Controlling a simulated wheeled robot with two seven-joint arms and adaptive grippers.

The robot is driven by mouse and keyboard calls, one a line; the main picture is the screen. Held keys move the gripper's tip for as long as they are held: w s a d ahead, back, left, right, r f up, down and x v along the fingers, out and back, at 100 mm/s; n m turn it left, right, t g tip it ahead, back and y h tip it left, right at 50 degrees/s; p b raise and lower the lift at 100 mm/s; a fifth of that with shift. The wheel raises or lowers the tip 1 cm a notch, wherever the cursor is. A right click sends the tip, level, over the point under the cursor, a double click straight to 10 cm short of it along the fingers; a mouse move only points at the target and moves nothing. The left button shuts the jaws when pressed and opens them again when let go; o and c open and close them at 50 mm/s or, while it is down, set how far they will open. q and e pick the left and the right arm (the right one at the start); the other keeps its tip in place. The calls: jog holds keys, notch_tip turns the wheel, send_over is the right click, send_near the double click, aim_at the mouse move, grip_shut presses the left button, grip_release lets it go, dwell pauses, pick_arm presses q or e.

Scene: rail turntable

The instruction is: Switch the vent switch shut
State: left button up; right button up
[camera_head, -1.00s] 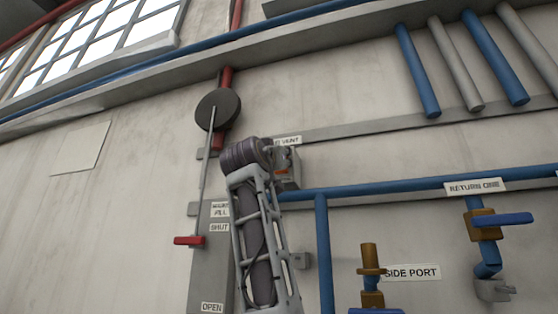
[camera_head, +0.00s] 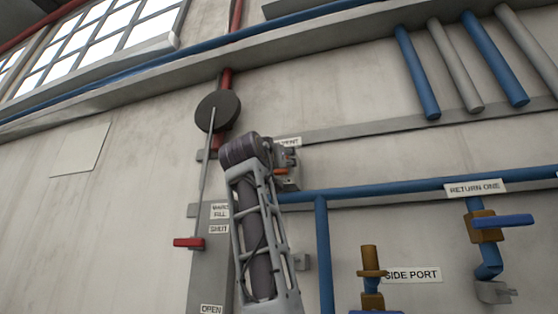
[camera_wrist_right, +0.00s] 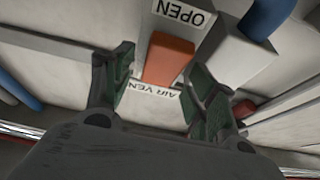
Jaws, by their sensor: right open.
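The vent switch (camera_wrist_right: 170,60) is an orange lever on a grey box. In the right wrist view it stands between the two fingers of my right gripper (camera_wrist_right: 160,92), which is open, with a gap on each side. An upside-down OPEN label (camera_wrist_right: 180,12) is beyond the lever and an AIR VENT label (camera_wrist_right: 155,92) is on the near side. In the head view the orange lever (camera_head: 281,171) shows small beside my right arm's end, which partly hides the box and its label. My left gripper is out of view.
A blue pipe (camera_head: 400,187) runs right from near the vent box. Brown valves with blue handles (camera_head: 503,221) are at the right. Bare wall lies far left.

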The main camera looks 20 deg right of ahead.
jog(key=v, duration=1.2)
dwell(0.4)
dwell(0.3)
